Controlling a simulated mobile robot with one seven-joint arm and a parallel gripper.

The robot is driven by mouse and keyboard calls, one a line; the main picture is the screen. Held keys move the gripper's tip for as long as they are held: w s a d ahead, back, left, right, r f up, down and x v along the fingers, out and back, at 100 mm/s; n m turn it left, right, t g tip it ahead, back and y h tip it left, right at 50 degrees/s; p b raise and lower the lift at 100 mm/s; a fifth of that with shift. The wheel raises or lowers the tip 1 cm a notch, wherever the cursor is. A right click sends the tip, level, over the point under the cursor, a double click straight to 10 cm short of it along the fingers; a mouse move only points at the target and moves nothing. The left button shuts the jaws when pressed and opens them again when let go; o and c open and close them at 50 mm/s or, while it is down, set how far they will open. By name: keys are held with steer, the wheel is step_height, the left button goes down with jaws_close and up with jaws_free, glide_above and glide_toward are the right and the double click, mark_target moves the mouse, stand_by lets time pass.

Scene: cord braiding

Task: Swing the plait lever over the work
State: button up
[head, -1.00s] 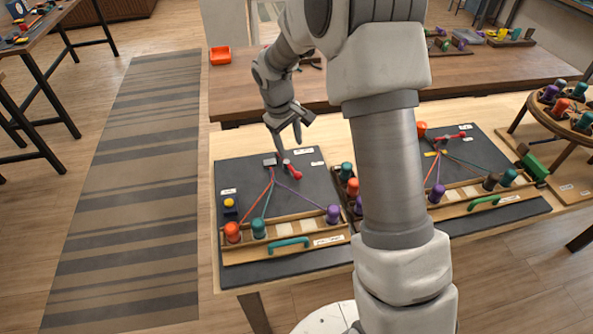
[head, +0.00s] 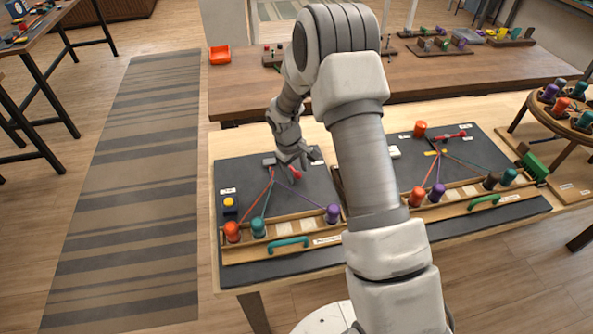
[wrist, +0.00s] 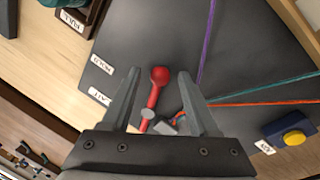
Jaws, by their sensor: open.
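The red plait lever (head: 295,174) is on the left dark board (head: 310,197), beside the point where the cords meet. In the wrist view the lever's round red knob (wrist: 159,74) and its arm lie between the two fingers of my gripper (wrist: 159,76). The gripper is open, with a finger on each side and visible gaps to the lever. In the head view my gripper (head: 296,160) is at the lever and hides part of it. An orange cord, a teal cord and a purple cord (wrist: 208,45) run from beside the lever's pivot.
A wooden rack with orange, teal and purple bobbins (head: 333,213) and a teal handle (head: 288,243) lies along the board's front. A yellow button (head: 229,202) is at left. A second board with another red lever (head: 450,135) is at right.

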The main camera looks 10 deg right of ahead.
jaws_close()
stand_by(1.3)
